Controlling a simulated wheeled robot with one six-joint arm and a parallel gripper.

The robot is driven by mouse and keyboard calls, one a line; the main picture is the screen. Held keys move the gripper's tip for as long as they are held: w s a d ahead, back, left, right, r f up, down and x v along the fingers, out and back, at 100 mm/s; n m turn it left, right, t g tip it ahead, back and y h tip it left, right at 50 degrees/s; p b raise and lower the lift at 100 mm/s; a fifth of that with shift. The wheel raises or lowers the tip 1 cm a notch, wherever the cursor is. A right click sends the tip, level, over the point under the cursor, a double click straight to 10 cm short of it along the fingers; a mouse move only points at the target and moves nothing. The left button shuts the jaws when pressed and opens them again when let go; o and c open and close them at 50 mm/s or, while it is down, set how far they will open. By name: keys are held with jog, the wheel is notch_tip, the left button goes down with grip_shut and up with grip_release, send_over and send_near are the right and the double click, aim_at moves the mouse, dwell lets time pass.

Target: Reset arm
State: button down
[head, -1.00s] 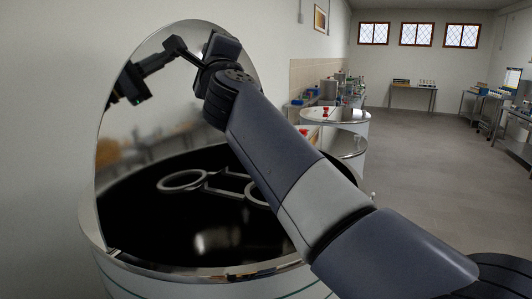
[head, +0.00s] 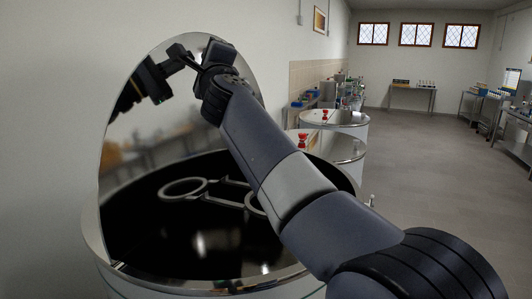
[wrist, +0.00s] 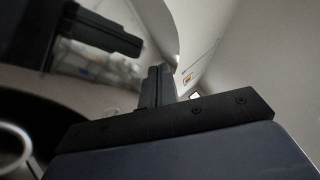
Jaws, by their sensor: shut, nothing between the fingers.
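My gripper (wrist: 157,86) shows in the wrist view with its fingers together and nothing between them. It is close to the shiny raised lid (head: 128,140) of a round metal tank (head: 88,243), and a dark reflection of it shows in the lid. In the head view my arm reaches over the tank from the lower right to the lid's upper edge. There the fingertips cannot be told clearly from the wrist and its reflection. I cannot tell whether the gripper touches the lid.
Inside the dark tank lies a grey frame with rings (head: 183,188), partly hidden by my arm. More round tanks (head: 347,121) stand behind along the wall. A wall is close on the left. Open floor (head: 430,190) lies to the right, with tables (head: 412,86) beyond.

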jog(key=b+v, duration=0.5)
jog(key=v, duration=0.6)
jog(key=p+x, duration=0.6)
jog(key=x, duration=0.6)
jog(key=s+d+f+b, duration=0.2)
jog(key=s+d+f, duration=0.1)
jog(key=d, duration=0.5)
jog(key=s+d+f+b, duration=0.2)
jog(key=s+d+f, duration=0.1)
jog(key=d, duration=0.5)
jog(key=shift+s, duration=0.6)
